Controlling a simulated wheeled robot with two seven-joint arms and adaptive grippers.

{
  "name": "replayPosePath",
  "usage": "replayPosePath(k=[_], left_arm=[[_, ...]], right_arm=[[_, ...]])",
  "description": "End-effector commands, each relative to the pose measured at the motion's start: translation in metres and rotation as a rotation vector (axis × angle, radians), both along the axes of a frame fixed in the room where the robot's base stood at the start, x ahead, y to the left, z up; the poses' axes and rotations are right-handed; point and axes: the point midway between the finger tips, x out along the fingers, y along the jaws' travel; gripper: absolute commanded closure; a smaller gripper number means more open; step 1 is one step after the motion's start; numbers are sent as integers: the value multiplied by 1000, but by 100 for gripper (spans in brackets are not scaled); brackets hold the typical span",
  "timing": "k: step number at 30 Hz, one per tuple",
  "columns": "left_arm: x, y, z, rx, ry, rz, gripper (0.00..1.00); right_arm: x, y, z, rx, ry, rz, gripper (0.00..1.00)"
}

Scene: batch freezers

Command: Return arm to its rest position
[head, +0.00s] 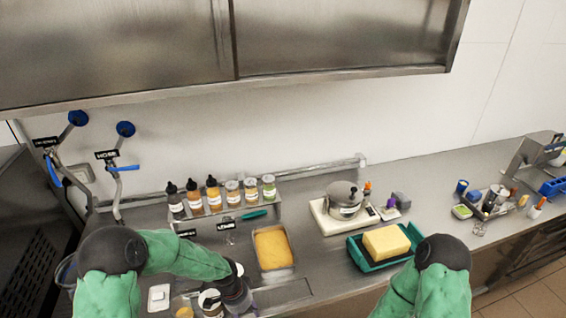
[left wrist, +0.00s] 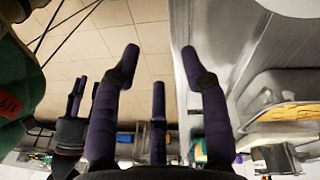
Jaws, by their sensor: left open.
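My left arm (head: 185,255) is bent over the front of the counter in the head view. Its dark gripper (head: 237,295) is at the bottom edge, close to jars and partly cut off. In the left wrist view, my left gripper (left wrist: 160,62) has its fingers spread apart with nothing between them. They stand over the floor and counter edge. My right arm (head: 430,280) shows at the bottom right of the head view, in front of the green tray; its gripper is hidden there. Another dark gripper, apparently my right, (left wrist: 78,100) shows at the left of the wrist view; its opening is unclear.
The steel counter (head: 320,275) carries a pan of yellow food (head: 272,247), a green tray (head: 364,258) with a yellow block (head: 386,242), a lidded pot (head: 345,200) and a rack of bottles (head: 205,220). Jars (head: 210,302) crowd my left gripper. Steel cabinets (head: 340,35) hang above.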

Motion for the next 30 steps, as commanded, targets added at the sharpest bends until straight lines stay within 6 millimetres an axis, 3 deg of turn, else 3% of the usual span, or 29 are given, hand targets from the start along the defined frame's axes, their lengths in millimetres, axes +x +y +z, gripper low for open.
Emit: replayPosePath(k=[9,15,22,30], left_arm=[[-87,-22,-71,-133,141,536,55],[-133,-23,-93,-153,206,855,55],[-179,-17,-105,-133,255,1141,55],[-172,-17,-146,-139,246,1124,55]], right_arm=[[0,0,0,0,-1,0,60],[0,0,0,0,0,0,60],[0,0,0,0,0,0,60],[0,0,-42,0,0,0,60]])
